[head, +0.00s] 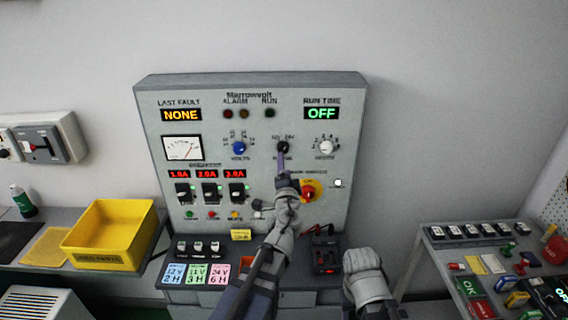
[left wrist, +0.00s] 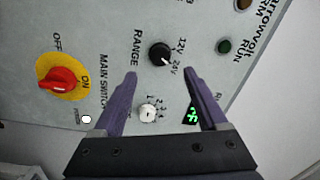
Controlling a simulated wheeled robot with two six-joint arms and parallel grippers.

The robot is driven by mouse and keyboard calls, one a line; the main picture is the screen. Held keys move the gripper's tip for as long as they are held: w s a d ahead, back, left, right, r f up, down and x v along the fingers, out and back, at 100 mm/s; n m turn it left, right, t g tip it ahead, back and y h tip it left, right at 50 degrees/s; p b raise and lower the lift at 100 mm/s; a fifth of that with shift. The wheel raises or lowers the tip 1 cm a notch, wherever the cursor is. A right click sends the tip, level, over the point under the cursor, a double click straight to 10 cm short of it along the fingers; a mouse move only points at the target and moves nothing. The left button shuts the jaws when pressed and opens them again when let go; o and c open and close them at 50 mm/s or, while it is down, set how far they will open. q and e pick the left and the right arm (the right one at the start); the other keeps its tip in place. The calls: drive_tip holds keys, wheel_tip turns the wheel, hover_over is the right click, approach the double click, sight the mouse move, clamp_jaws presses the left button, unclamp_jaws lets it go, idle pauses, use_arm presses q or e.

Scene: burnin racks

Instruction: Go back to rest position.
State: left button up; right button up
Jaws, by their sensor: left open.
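My left gripper (head: 281,160) is raised in front of the test panel (head: 250,110) in the head view, just below the black range knob (head: 282,147). In the left wrist view, the two purple fingers of the left gripper (left wrist: 160,74) are apart with nothing between them. The range knob (left wrist: 160,54) lies just beyond the fingertips, and its white mark points towards 24V. I cannot tell the exact gap to the panel. My right arm (head: 366,280) shows low at the centre right, but its gripper fingers cannot be seen.
A blue volts knob (head: 239,147), a white knob (head: 327,147) and a red main switch (head: 308,191) surround the left gripper. A yellow bin (head: 110,232) stands on the left bench. The right bench (head: 437,262) is crowded with small parts.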

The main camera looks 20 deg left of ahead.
use_arm(q)
drive_tip(key=s+d+f+n+g+b, duration=0.1)
drive_tip(key=s+f+n+g+b, duration=0.1)
drive_tip(key=s+f+n+g, duration=0.5)
drive_tip(key=s+d+f+n+g+b, duration=0.1)
drive_tip(key=s+f+g, duration=0.3)
drive_tip(key=f, duration=0.7)
drive_tip(key=s+d+f+g+h+b, duration=0.1)
drive_tip(key=s+d+f+g+h, duration=0.1)
drive_tip(key=s+d+f, duration=0.3)
drive_tip(key=s+d+f+m+g+h, duration=0.1)
drive_tip(key=s+d+f+g+h, duration=0.1)
drive_tip(key=s+d+f+g, duration=0.2)
drive_tip(key=s+d, duration=0.3)
drive_tip(key=s, duration=0.5)
drive_tip(key=shift+s+f+g+h+b, duration=0.25)
drive_tip(key=shift+f+g+h+b, duration=0.05)
drive_tip(key=shift+f+g+b, duration=0.1)
